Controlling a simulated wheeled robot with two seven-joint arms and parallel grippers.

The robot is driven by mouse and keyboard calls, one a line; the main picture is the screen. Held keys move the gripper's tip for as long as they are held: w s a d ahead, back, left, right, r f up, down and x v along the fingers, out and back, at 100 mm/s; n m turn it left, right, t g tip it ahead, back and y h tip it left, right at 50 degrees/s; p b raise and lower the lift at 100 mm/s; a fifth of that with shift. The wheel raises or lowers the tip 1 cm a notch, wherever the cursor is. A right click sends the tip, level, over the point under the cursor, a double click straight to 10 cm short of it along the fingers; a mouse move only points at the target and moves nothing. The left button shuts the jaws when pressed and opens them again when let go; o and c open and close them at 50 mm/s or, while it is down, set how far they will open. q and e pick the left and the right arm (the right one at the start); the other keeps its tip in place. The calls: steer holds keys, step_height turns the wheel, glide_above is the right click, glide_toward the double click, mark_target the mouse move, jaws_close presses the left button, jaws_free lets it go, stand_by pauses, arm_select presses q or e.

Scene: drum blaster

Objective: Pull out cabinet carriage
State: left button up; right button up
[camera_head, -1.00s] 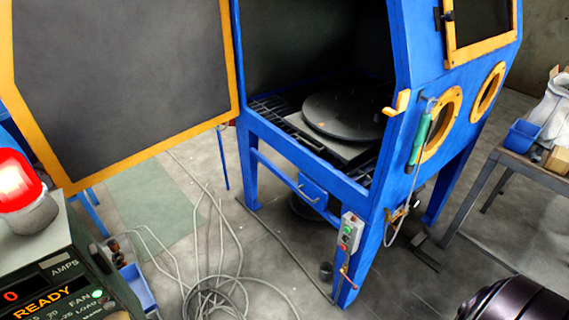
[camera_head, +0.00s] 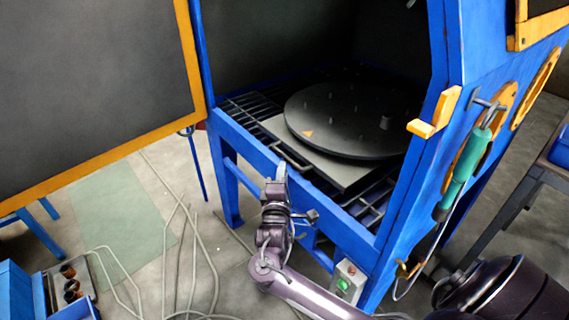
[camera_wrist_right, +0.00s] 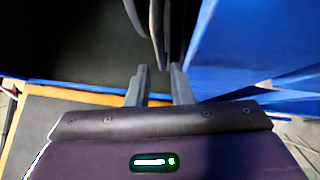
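The cabinet carriage is a grey plate (camera_head: 337,172) bearing a round black turntable (camera_head: 350,115), inside the open blue cabinet (camera_head: 240,135). A small handle (camera_head: 292,156) is on the plate's front edge. My right gripper (camera_head: 280,172) is at the cabinet's front rail, just below and in front of the handle, pointing toward it. In the right wrist view its two fingers (camera_wrist_right: 159,68) are apart with nothing clearly between them. Dark curved edges lie beyond the fingertips; I cannot tell which part they are. My left gripper is not in view.
The yellow-framed door (camera_head: 100,70) stands open at the left. A yellow latch (camera_head: 435,113) and a green-handled tool (camera_head: 465,170) are on the cabinet's right side. A control box (camera_head: 347,282) is on the front leg. Cables (camera_head: 185,265) lie on the floor.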

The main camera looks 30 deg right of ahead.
steer(key=x, duration=0.5)
steer(key=shift+f, duration=0.1)
jaws_close()
